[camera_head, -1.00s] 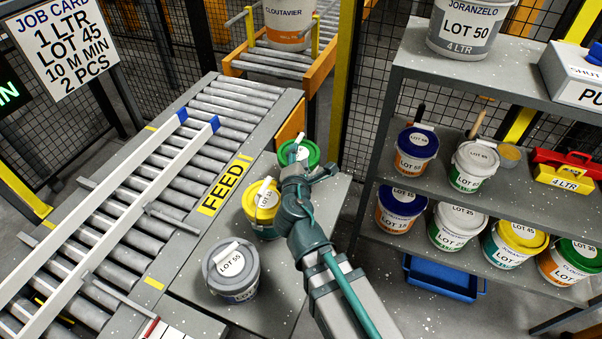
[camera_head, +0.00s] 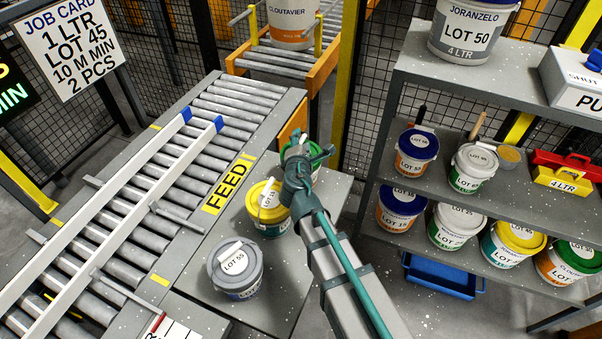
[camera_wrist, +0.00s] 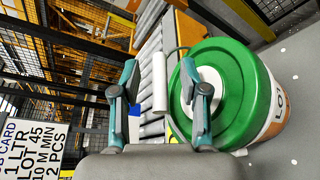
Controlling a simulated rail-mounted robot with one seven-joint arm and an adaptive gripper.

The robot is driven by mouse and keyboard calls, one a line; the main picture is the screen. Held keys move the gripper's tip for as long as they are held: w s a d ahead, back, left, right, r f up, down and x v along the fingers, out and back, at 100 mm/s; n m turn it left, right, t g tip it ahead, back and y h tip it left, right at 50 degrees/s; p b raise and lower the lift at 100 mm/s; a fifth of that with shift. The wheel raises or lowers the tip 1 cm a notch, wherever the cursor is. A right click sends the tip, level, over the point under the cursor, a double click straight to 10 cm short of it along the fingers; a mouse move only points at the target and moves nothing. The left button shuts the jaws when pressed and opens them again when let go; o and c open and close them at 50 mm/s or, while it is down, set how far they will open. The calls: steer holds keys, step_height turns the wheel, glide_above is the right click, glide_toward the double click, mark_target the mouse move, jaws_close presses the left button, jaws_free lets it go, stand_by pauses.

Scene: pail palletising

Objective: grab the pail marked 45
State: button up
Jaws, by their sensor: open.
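A green-lidded pail (camera_wrist: 235,85) fills the right of the wrist view, with an orange and white side label reading only "LO". Its white handle grip (camera_wrist: 160,82) stands between the open fingers of my gripper (camera_wrist: 159,78), apart from both. In the head view my gripper (camera_head: 303,157) hides much of this green pail (camera_head: 315,151) at the far end of the grey bench, and its number cannot be read. A yellow-lidded pail (camera_head: 268,207) stands nearer, its number unclear. A grey pail (camera_head: 236,268) reads LOT 55. A yellow-lidded shelf pail (camera_head: 513,243) appears to read LOT 45.
The job card (camera_head: 72,42) reads LOT 45, 1 LTR, 2 PCS. The FEED roller conveyor (camera_head: 200,135) lies left of the bench (camera_head: 285,290). The shelf rack (camera_head: 470,205) on the right holds several pails. Mesh fencing (camera_head: 350,110) stands behind.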

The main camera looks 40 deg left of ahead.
jaws_close()
steer(key=shift+r, duration=0.1)
stand_by(0.4)
